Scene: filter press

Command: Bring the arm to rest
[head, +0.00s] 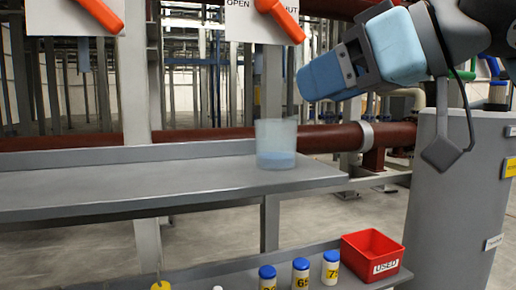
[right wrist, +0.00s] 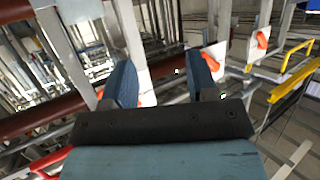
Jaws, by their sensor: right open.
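My right arm comes in from the upper right in the head view. Its blue gripper (head: 312,80) is raised in the air, pointing left, above and to the right of a clear beaker (head: 276,140). In the right wrist view the two blue fingers of this gripper (right wrist: 162,78) stand apart with nothing between them. The beaker stands upright on the grey shelf (head: 120,185), with pale blue liquid in its lower part. My left gripper is not in view.
Orange handles on white plates hang at the top, one (head: 281,18) near "OPEN" lettering. A dark red pipe (head: 340,138) runs behind the shelf. Blue-capped bottles (head: 300,272) and a red "USED" bin (head: 372,256) sit on a lower shelf.

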